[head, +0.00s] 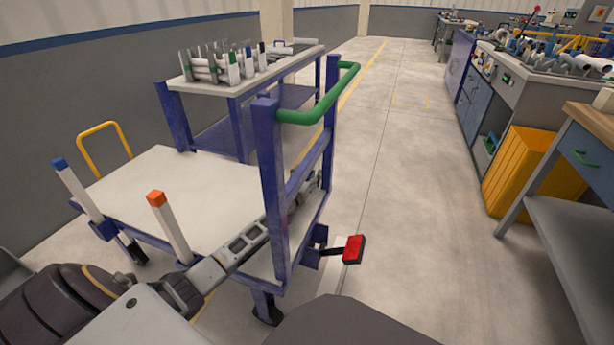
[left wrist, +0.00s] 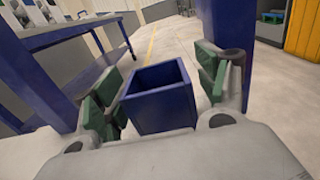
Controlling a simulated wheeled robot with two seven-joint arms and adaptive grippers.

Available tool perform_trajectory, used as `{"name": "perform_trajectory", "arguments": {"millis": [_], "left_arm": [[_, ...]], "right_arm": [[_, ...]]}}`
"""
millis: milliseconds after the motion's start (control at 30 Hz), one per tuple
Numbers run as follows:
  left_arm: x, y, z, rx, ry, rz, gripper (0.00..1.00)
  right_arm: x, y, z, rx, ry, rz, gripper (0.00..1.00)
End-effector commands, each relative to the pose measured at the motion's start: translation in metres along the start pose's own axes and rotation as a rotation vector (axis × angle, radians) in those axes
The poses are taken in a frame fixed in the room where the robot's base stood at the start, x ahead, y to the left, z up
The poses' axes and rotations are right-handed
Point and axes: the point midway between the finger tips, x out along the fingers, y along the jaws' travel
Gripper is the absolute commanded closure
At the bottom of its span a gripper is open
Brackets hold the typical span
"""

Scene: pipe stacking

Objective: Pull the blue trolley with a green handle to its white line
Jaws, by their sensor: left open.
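The blue trolley (head: 275,190) stands at centre-left in the head view, with a white bed (head: 185,185) and a green handle (head: 322,103) across the top of its blue uprights. My left gripper (head: 303,192) is at the trolley's handle end, low between the uprights and partly hidden by the near one. In the left wrist view, the open green-padded fingers (left wrist: 162,92) stand either side of a hollow blue square tube (left wrist: 160,112); I cannot tell whether they touch it. A pale strip, possibly the white line (head: 335,270), shows on the floor by the trolley. My right gripper is not in view.
A red pedal (head: 353,249) sticks out at the trolley's base. A blue-framed table (head: 235,83) with pipes stands behind. A yellow bin (head: 528,170) and workbenches line the right side. The aisle between is clear. Orange-capped (head: 170,220) and blue-capped (head: 75,185) posts stand at the bed's edge.

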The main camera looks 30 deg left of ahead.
Motion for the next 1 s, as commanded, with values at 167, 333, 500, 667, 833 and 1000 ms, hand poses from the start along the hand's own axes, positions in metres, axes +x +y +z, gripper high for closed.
{"name": "perform_trajectory", "arguments": {"millis": [167,333,500,667,833,1000], "left_arm": [[-0.002,0.000,-0.001,0.000,0.001,-0.001,0.27],[-0.009,0.000,-0.001,0.001,0.001,-0.001,0.27],[-0.021,0.000,-0.002,0.001,0.001,-0.001,0.27],[-0.034,-0.001,-0.001,0.000,0.002,-0.002,0.27],[-0.047,0.000,-0.001,0.001,0.001,0.000,0.27],[-0.061,-0.001,-0.001,0.001,0.001,-0.002,0.27]], "right_arm": [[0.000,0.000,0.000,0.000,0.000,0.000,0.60],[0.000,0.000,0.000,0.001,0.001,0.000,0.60],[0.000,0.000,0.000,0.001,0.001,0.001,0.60],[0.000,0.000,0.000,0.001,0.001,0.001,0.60],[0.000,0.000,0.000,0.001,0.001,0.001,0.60],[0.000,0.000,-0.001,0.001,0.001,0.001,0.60]]}}
